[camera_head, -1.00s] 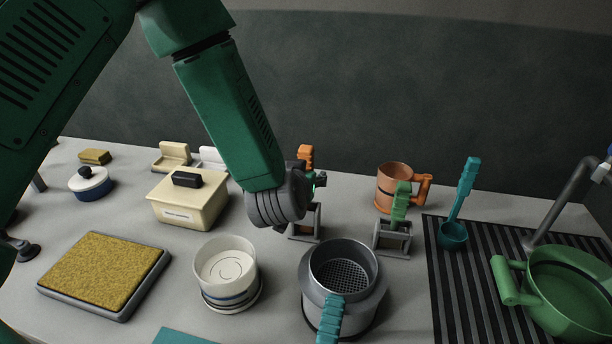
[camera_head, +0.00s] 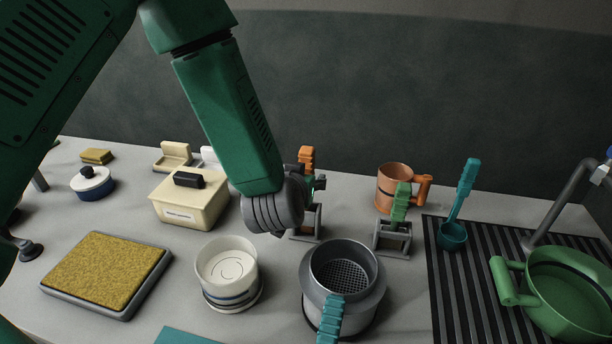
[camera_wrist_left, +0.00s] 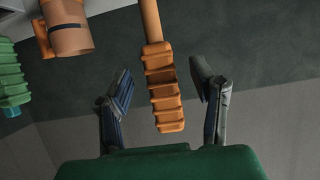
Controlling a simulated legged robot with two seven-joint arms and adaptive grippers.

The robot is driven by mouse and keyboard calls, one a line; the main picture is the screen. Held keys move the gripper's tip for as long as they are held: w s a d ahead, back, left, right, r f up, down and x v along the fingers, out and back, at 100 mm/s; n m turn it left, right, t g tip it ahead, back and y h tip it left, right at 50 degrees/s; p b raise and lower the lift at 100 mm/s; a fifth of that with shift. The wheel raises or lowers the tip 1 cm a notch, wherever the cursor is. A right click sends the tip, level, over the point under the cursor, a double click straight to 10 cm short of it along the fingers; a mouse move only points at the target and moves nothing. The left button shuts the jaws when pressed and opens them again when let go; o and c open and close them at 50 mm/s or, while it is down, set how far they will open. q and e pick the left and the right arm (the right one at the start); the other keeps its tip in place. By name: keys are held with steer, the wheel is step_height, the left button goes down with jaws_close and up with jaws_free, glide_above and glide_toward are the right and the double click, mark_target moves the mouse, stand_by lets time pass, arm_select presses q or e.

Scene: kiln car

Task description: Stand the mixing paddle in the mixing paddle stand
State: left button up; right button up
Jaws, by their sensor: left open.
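An orange ribbed-handled tool (camera_head: 306,155), which may be the mixing paddle, stands handle up behind my left wrist in the head view. A grey stand frame (camera_head: 318,222) shows below it, partly hidden by my wrist. My left gripper (camera_head: 312,183) is open at the tool. In the left wrist view the orange handle (camera_wrist_left: 163,95) lies between the two spread fingers of my left gripper (camera_wrist_left: 160,88), with gaps on both sides. The tool's lower end is hidden. A second grey stand (camera_head: 392,238) holds a green-handled tool (camera_head: 400,203). My right gripper is out of view.
A grey pot (camera_head: 312,290) with a perforated insert and teal handle stands in front. White bowls (camera_head: 226,265) and a cream box (camera_head: 188,205) stand left. An orange mug (camera_head: 393,185), teal ladle (camera_head: 453,235) and green pan (camera_head: 570,290) are right.

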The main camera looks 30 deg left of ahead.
arm_select(q)
steer(key=p+v, duration=0.2)
steer(key=v, duration=0.4)
stand_by(1.0)
steer(key=shift+r, duration=0.1)
step_height(320, 180, up, 10)
stand_by(0.7)
stand_by(0.6)
